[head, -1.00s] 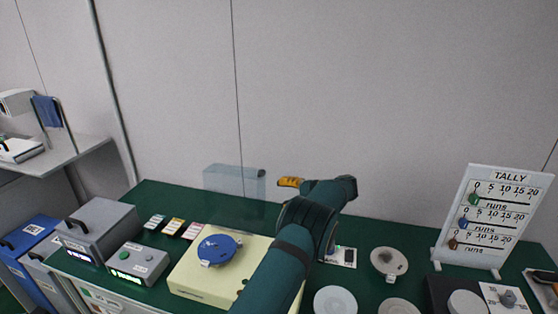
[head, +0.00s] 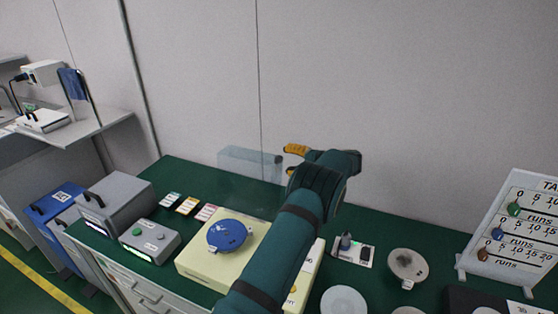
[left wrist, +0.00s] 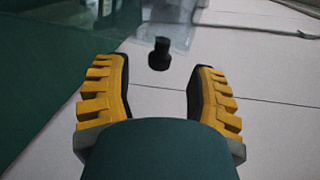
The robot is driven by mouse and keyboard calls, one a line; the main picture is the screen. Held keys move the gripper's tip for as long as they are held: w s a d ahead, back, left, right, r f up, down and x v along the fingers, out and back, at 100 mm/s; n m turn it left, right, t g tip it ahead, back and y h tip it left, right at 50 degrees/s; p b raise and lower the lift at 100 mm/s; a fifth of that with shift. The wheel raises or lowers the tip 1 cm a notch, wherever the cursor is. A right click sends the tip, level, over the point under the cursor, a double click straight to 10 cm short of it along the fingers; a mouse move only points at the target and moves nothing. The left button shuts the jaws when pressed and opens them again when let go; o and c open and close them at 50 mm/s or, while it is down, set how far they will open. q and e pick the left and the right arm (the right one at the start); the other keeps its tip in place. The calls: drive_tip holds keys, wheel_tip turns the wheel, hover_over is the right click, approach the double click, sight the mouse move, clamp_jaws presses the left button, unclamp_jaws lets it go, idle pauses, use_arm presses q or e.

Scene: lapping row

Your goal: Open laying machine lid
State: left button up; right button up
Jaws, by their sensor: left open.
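A cream machine (head: 196,262) with a round blue plate (head: 229,236) on top stands on the green bench, partly hidden by my left arm. A clear lid-like panel (head: 238,163) stands upright behind it, with a dark piece at its right end. My left gripper (head: 297,149) has yellow fingers and is just right of this panel in the head view. In the left wrist view, the gripper (left wrist: 160,95) is open and empty. A black knob (left wrist: 159,54) on the clear panel (left wrist: 180,22) shows beyond and between the fingertips; I see no contact. My right gripper is not in view.
Grey boxes (head: 118,205) and small coloured cards (head: 187,205) are left on the green bench (head: 400,240). Round discs (head: 407,265) and a tally board (head: 520,230) are at right. A plain wall (head: 380,90) stands behind the bench.

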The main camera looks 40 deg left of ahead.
use_arm(q)
drive_tip(key=shift+x, duration=2.1)
drive_tip(key=shift+w, duration=0.1)
clamp_jaws()
